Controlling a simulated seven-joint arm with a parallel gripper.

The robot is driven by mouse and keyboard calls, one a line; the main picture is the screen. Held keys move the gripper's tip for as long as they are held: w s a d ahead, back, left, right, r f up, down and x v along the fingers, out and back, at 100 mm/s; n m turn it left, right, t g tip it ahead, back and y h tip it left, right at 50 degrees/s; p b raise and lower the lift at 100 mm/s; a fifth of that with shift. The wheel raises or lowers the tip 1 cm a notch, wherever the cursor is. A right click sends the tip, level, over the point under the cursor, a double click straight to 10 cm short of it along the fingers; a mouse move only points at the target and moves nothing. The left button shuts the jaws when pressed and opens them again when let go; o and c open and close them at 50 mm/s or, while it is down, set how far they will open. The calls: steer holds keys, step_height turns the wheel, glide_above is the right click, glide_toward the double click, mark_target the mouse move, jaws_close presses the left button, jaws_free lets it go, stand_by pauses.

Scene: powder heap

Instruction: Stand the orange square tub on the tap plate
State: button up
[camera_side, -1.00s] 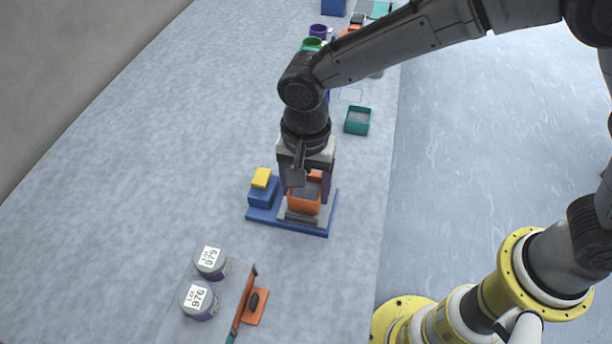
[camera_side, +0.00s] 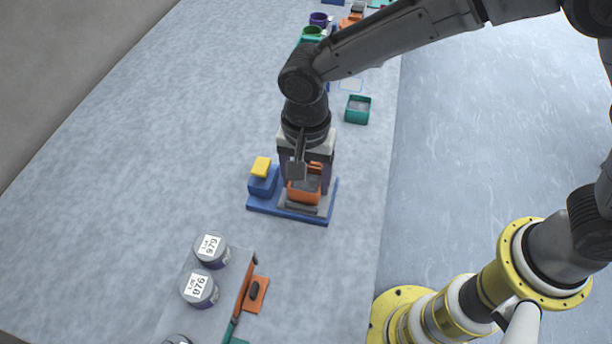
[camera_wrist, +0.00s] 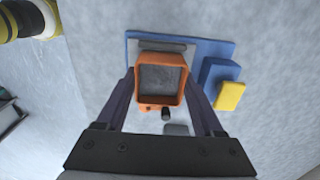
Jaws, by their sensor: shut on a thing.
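The orange square tub (camera_side: 304,196) holds grey powder and looks upright. It also shows in the wrist view (camera_wrist: 161,92). My gripper (camera_side: 306,180) is shut on it, with one finger at each side in the wrist view (camera_wrist: 161,100). The tub is over the grey tap plate (camera_side: 299,207), which sits on a blue base (camera_side: 264,206). The plate's edge also shows beyond the tub in the wrist view (camera_wrist: 163,46). I cannot tell whether the tub's bottom touches the plate. The fingers and tub hide much of the plate.
A blue block (camera_side: 262,186) with a yellow block (camera_side: 261,167) on top stands beside the tub. Grey-lidded jars (camera_side: 199,290) and an orange piece (camera_side: 254,294) are nearer the camera. A teal tub (camera_side: 357,110) stands farther back. The bench to the left is clear.

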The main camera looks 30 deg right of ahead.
steer(key=shift+f, duration=0.5)
stand_by(0.3)
steer(key=o, duration=1.5)
steer(key=shift+c, duration=0.2)
steer(key=shift+r, duration=3.55)
steer(key=shift+w, duration=0.1)
